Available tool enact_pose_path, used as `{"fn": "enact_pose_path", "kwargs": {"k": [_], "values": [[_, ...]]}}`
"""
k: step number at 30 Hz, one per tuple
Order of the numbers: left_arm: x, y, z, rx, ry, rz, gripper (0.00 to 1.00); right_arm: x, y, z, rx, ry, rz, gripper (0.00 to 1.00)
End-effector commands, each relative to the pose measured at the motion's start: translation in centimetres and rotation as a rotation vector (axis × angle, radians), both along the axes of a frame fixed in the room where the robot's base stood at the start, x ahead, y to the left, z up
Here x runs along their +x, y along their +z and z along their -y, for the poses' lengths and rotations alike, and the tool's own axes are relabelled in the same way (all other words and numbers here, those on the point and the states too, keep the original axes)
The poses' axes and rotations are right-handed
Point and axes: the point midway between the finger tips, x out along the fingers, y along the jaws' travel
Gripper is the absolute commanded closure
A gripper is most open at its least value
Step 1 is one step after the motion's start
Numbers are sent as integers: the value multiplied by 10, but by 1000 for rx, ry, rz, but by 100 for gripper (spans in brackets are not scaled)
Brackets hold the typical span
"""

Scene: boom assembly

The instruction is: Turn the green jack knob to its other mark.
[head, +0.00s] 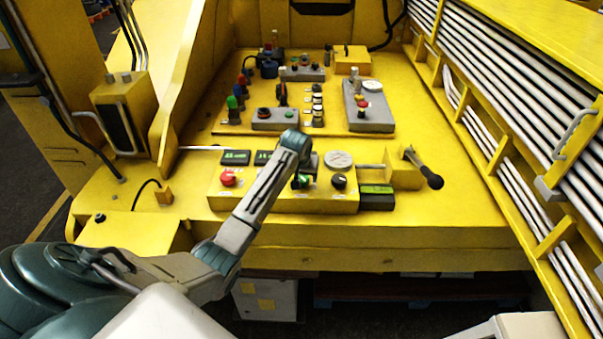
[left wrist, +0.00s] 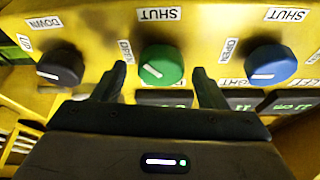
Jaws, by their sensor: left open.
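The green jack knob (left wrist: 161,66) is round with a white pointer bar on its face, lying aslant toward the lower left of the left wrist view. A SHUT label (left wrist: 159,14) is above it and an OPEN label (left wrist: 125,50) to its left. In the head view the green knob (head: 301,182) shows partly below my arm, on the front panel. My left gripper (left wrist: 158,80) is open, with one finger on each side of the knob; whether they touch it I cannot tell. My right gripper is not in view.
A black knob (left wrist: 60,64) and a blue knob (left wrist: 270,63) flank the green one in the left wrist view. In the head view a red button (head: 228,178) is left on the panel, and a black-handled lever (head: 428,174) is right. Pipes (head: 510,90) line the right side.

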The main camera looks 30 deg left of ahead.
Motion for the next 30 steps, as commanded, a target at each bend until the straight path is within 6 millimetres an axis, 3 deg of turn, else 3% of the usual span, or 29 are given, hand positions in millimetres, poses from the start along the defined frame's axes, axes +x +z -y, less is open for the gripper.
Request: {"fn": "enact_pose_path", "kwargs": {"k": [9, 16, 30], "values": [[1, -3, 0, -1, 0, 0, 34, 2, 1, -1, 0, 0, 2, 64], [1, -3, 0, -1, 0, 0, 77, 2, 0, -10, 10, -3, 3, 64], [1, -3, -1, -1, -112, 0, 78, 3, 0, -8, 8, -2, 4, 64]]}}
